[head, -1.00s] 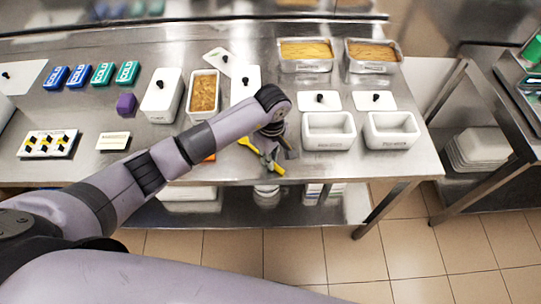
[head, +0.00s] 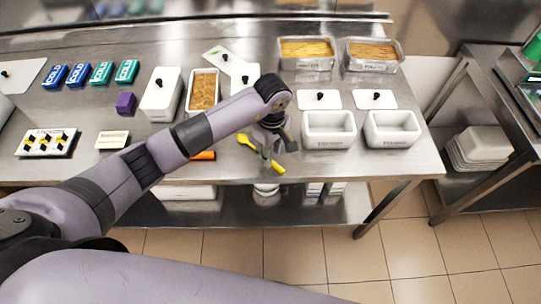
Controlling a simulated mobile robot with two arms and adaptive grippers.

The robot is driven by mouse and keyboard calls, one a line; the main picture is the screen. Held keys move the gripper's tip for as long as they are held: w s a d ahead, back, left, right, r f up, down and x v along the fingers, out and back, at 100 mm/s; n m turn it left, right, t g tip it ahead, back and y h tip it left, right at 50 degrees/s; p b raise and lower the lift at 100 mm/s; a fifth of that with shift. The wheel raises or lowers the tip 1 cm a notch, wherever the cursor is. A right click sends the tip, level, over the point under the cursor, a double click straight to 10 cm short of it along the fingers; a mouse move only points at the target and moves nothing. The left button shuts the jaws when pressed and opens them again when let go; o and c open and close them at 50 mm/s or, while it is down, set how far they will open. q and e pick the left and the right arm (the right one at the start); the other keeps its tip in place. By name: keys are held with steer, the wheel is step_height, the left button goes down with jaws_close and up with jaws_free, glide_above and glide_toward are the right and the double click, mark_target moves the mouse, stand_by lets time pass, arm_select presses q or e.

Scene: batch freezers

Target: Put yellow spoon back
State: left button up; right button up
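The yellow spoon (head: 279,169) lies on the steel table near its front edge. Its bowl end shows to the left of my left gripper and its handle end shows below; the middle is hidden by the gripper. My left gripper (head: 278,152) points down over the spoon with its fingers spread apart. I cannot tell whether a finger touches the spoon. My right gripper is not in view.
Two empty white containers (head: 329,143) stand right of my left gripper, with lids behind them. An orange-handled item (head: 204,155) lies left, partly under my arm. Filled pans (head: 306,67), a purple block (head: 126,103) and cold packs (head: 103,73) stand farther back.

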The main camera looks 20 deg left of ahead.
arm_select(q)
step_height(320, 180, up, 10)
steer(key=b, duration=0.3)
steer(key=shift+f, duration=0.1)
